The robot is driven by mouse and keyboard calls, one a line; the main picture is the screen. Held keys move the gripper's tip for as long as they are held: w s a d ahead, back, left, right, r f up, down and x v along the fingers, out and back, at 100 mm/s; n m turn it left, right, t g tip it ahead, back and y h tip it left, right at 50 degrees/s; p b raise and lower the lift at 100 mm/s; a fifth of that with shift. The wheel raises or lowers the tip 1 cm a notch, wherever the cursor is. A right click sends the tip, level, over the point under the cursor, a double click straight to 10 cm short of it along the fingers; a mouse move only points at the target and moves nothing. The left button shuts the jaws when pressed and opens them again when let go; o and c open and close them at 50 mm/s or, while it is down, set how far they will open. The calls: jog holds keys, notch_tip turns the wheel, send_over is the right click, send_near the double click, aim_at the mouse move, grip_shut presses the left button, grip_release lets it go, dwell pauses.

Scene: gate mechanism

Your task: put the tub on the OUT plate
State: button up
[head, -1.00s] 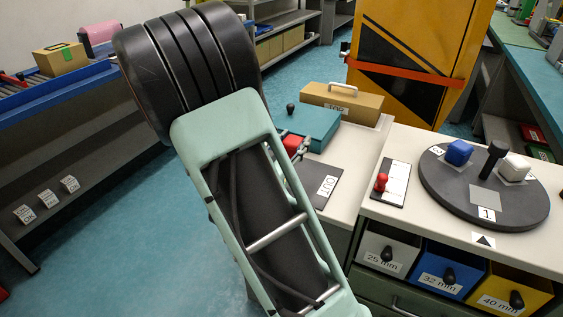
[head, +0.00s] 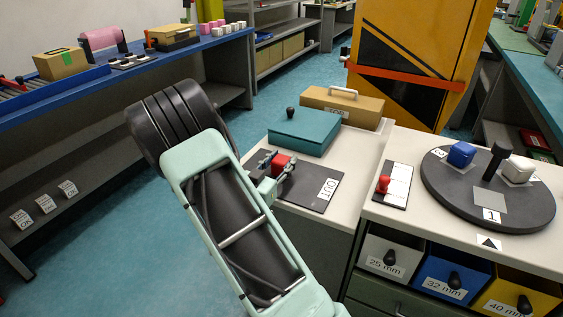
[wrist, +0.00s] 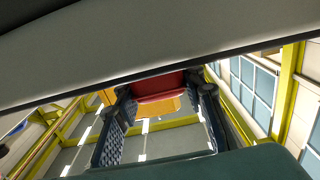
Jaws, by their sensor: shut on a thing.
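The red tub (head: 280,164) is between the fingers of my gripper (head: 276,166) in the head view. It appears over the left back part of the dark OUT plate (head: 306,192), whose white label faces right. I cannot tell whether the tub touches the plate or hangs just above it. In the wrist view the red tub (wrist: 158,86) shows between the two dark fingers of my gripper (wrist: 160,125). My arm hides the counter's left edge in the head view.
A teal box (head: 304,130) with a black knob stands just behind the plate. A tan case (head: 342,107) with a white handle is behind it. A red-knobbed slider panel (head: 396,188) and a dark turntable (head: 455,200) lie to the right.

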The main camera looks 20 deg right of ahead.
jog(key=shift+f, duration=0.15)
jog(key=o, duration=1.2)
jog(key=shift+a+r, duration=0.1)
jog(key=shift+r, duration=0.2)
jog(key=v, duration=1.2)
jog(key=shift+s+p, duration=0.1)
jog(key=shift+p, duration=0.25)
